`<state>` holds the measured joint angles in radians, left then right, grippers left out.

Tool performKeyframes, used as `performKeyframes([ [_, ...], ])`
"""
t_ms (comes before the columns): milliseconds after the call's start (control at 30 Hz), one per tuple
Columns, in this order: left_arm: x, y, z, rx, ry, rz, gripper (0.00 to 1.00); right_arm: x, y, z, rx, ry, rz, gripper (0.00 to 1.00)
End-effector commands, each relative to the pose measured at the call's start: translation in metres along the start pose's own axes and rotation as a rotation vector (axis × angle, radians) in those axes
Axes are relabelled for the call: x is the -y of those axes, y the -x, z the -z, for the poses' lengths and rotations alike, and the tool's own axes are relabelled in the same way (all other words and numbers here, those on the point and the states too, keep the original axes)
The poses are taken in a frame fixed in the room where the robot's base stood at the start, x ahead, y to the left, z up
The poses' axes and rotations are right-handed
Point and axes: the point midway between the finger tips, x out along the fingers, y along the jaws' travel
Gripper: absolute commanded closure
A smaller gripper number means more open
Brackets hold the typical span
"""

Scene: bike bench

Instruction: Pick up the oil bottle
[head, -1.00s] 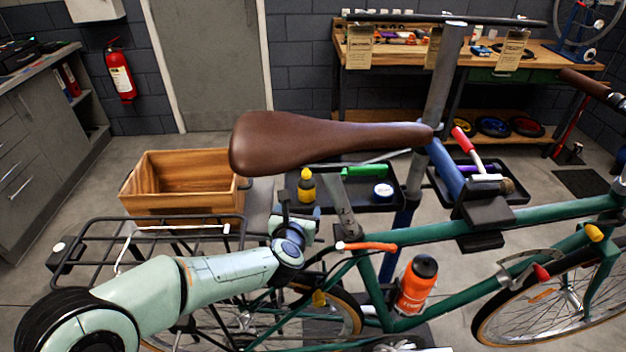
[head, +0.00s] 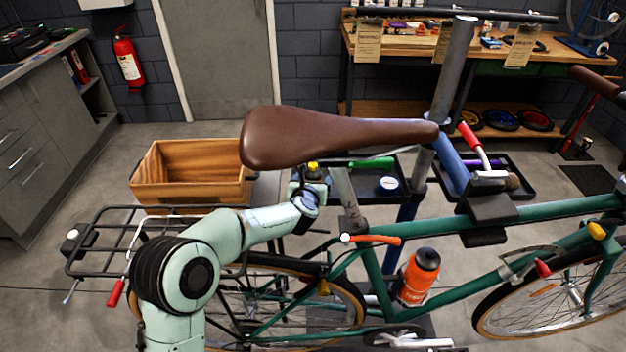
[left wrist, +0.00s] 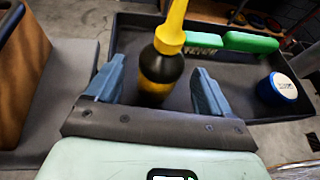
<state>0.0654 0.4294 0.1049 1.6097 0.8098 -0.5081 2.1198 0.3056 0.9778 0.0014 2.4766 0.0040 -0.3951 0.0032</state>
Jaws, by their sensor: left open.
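The oil bottle (left wrist: 163,68) is dark with a yellow cap and nozzle and stands upright in the black tray. In the head view only its top (head: 313,167) shows clearly, above my left gripper (head: 312,182). In the left wrist view my left gripper (left wrist: 158,82) is open, with one blue finger on each side of the bottle. The fingers look apart from it, with gaps on both sides. My right gripper is not in view.
The tray (head: 373,190) also holds a green-handled tool (head: 372,163) and a round blue-and-white tin (head: 389,183). The brown saddle (head: 330,138) hangs close above my left gripper. A wooden crate (head: 188,190) stands to the left. The green bicycle frame (head: 450,232) is in front.

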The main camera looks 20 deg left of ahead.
Motion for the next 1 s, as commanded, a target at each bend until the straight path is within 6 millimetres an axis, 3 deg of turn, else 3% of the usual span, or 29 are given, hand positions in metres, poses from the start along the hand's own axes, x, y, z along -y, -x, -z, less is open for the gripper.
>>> performKeyframes([
  [100, 0.0, -0.011, 0.0, -0.001, 0.0, 0.0, 0.18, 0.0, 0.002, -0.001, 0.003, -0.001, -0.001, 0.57],
  [367, 0.0, -0.013, 0.001, -0.001, -0.001, 0.001, 0.18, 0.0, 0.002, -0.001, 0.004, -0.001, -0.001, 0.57],
  [500, 0.0, -0.013, 0.001, -0.001, -0.001, 0.0, 0.64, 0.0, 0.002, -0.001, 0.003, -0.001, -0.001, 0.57],
  [567, 0.0, -0.013, 0.001, -0.001, -0.001, 0.0, 0.8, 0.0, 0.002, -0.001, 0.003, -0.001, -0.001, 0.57],
  [833, 0.0, -0.012, -0.001, 0.001, 0.0, 0.0, 0.8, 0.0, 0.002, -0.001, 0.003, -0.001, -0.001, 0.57],
  [1000, 0.001, -0.004, -0.022, 0.006, 0.0, 0.0, 0.8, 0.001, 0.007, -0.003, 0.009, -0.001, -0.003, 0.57],
])
